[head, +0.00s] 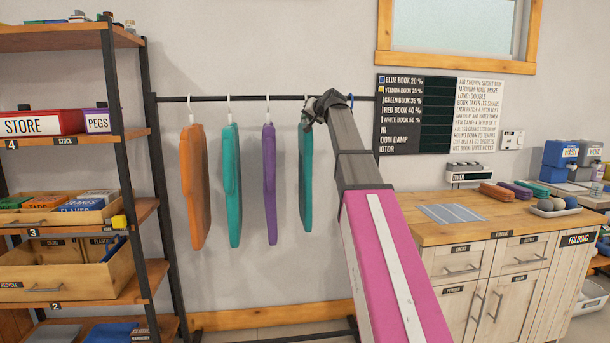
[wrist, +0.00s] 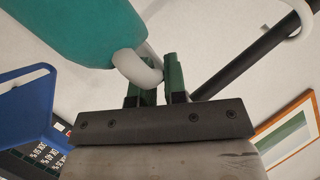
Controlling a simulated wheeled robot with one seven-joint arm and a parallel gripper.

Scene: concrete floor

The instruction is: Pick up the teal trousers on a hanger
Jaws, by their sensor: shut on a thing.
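Two teal garments hang in the head view. One teal garment (head: 306,180) is at the right of the row, just below my gripper (head: 314,110). The other teal garment (head: 232,185) hangs further left, between an orange one and a purple one. In the wrist view, my gripper's green fingers (wrist: 161,85) are shut on the white hanger hook (wrist: 138,66) of the right-hand teal garment (wrist: 85,28). The top of that hook is hidden by my gripper in the head view, so I cannot tell whether it still touches the rail.
The dark rail (head: 180,99) also carries an orange garment (head: 195,185) and a purple garment (head: 269,185). A blue item (wrist: 35,95) is close at the left in the wrist view. A shelf rack (head: 70,140) stands left, a wooden counter (head: 470,228) right.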

